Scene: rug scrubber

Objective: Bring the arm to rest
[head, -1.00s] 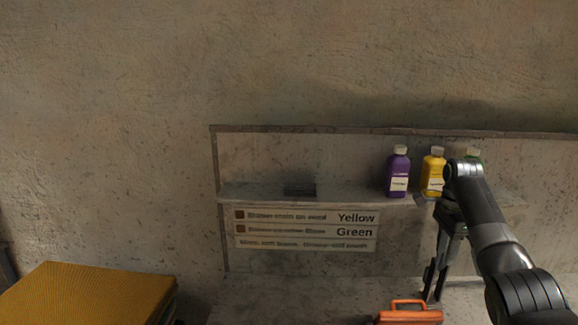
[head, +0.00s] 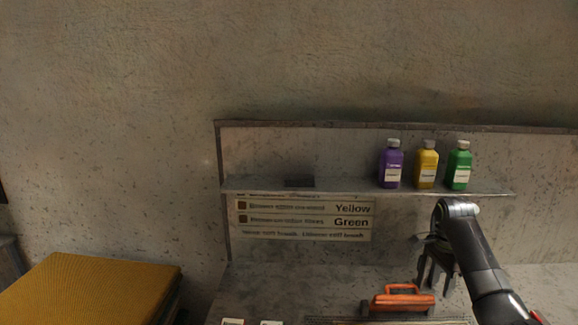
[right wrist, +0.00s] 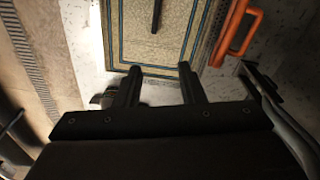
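My right gripper (head: 436,284) hangs with its fingers down in the head view, just behind and right of the orange-handled tool (head: 402,300). In the right wrist view its two fingers (right wrist: 160,84) are apart with nothing between them. Beyond them in that view lies a patterned rug (right wrist: 147,66) with a dark border, and the orange handle (right wrist: 236,35) shows at the upper right. My left gripper is in neither view.
A shelf (head: 345,189) on the back wall holds purple (head: 391,165), yellow (head: 426,166) and green (head: 459,167) bottles. A sign (head: 302,220) below reads "Yellow" and "Green". A mustard-coloured padded block (head: 85,290) is at the lower left.

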